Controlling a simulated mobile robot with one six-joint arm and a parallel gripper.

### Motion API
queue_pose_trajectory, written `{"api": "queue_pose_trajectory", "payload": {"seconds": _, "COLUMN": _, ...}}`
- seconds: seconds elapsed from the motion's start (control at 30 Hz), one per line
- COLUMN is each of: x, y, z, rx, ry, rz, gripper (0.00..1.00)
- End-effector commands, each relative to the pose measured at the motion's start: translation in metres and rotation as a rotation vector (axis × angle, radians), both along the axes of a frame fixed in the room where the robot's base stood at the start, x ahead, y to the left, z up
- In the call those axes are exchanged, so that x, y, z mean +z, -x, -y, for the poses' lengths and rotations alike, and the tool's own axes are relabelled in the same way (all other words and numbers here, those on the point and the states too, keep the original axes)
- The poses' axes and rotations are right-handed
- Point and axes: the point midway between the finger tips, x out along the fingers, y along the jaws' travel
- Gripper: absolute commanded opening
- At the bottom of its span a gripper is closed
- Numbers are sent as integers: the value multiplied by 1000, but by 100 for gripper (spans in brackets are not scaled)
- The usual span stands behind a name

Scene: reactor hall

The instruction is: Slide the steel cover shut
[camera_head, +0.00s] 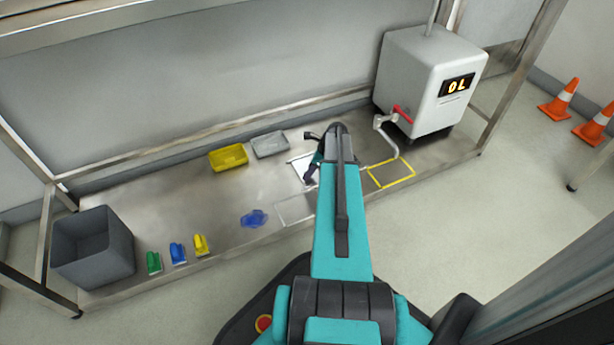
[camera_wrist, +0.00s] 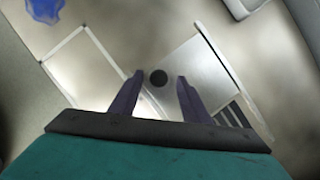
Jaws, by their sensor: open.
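The steel cover (camera_wrist: 190,66) is a flat grey plate with a round dark knob (camera_wrist: 158,77), seen in the wrist view. A pale rail (camera_wrist: 229,74) runs along its right side. Dark slots (camera_wrist: 234,112) show beside the plate at the lower right, partly hidden by my gripper. My gripper (camera_head: 311,176) is open and empty over the bench. In the wrist view its two fingertips (camera_wrist: 160,75) appear on either side of the knob. I cannot tell whether they are level with the knob or above it. In the head view my arm hides most of the cover.
On the bench (camera_head: 190,205) are a yellow tray (camera_head: 228,158), a grey tray (camera_head: 270,145), a blue cloth (camera_head: 254,218), several coloured brushes (camera_head: 178,254) and a grey bin (camera_head: 93,247). A white dispenser (camera_head: 428,80) with a red-handled tap stands right, near a yellow outlined square (camera_head: 390,173).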

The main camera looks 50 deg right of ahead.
Motion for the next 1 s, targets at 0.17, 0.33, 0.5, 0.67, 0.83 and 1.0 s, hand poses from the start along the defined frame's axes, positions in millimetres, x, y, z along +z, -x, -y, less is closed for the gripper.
{"api": "queue_pose_trajectory", "payload": {"seconds": 0.17, "x": -12, "y": -4, "z": -2, "rx": 0, "ry": -1, "rz": 0, "gripper": 43}}
{"api": "queue_pose_trajectory", "payload": {"seconds": 0.33, "x": -14, "y": -5, "z": -3, "rx": 0, "ry": -1, "rz": 0, "gripper": 43}}
{"api": "queue_pose_trajectory", "payload": {"seconds": 0.5, "x": -13, "y": -5, "z": -3, "rx": 0, "ry": -1, "rz": 0, "gripper": 43}}
{"api": "queue_pose_trajectory", "payload": {"seconds": 0.67, "x": -13, "y": -5, "z": -2, "rx": 0, "ry": 0, "rz": 0, "gripper": 19}}
{"api": "queue_pose_trajectory", "payload": {"seconds": 0.83, "x": -13, "y": -5, "z": -2, "rx": 0, "ry": 0, "rz": 0, "gripper": 0}}
{"api": "queue_pose_trajectory", "payload": {"seconds": 1.0, "x": -13, "y": -6, "z": -1, "rx": 1, "ry": 2, "rz": 1, "gripper": 0}}
